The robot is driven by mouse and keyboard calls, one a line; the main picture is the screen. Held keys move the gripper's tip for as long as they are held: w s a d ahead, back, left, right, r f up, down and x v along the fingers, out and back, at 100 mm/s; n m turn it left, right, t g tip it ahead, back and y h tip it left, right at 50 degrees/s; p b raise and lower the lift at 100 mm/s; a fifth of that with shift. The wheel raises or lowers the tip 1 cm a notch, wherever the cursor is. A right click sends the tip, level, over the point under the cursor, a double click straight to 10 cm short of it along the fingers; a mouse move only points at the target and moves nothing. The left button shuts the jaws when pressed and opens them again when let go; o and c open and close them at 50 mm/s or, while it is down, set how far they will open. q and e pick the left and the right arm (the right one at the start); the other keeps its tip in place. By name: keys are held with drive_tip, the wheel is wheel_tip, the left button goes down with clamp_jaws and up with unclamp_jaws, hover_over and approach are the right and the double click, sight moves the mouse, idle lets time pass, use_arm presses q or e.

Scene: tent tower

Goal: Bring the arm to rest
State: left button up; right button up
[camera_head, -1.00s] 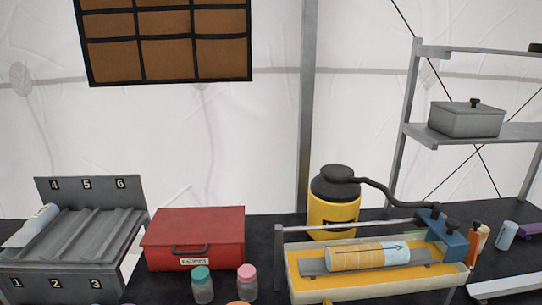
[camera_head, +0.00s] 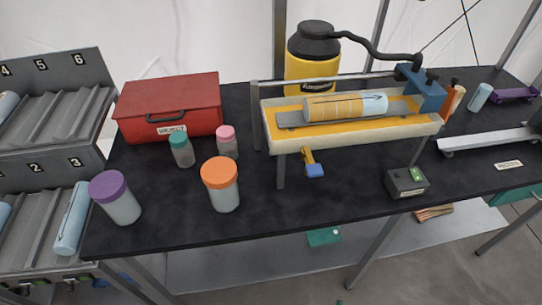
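Neither of my arms nor grippers shows in the head view. The black table (camera_head: 300,190) fills the middle. On it stands a tray on legs with a yellow bed (camera_head: 284,106), where a cylinder with a tan and pale blue wrap (camera_head: 345,106) lies on its side under a metal rail. A blue block (camera_head: 424,92) sits on the rail's right end. A yellow canister with a black top (camera_head: 312,68) stands behind, its hose running to the blue block.
A red case (camera_head: 170,108) is at the back left. Jars with purple (camera_head: 107,186), orange (camera_head: 219,172), teal (camera_head: 179,139) and pink (camera_head: 225,133) lids stand in front. A grey numbered rack (camera_head: 50,107) is at far left. A small dark box (camera_head: 407,182) is near the front edge.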

drive_tip(key=s+d+f+g+b, duration=0.1)
drive_tip(key=s+d+f+b, duration=0.2)
drive_tip(key=s+f, duration=1.2)
wheel_tip(320, 180, down, 4)
drive_tip(key=shift+s+r+b, duration=0.1)
drive_tip(key=shift+s+b, duration=0.25)
drive_tip(key=shift+b, duration=0.2)
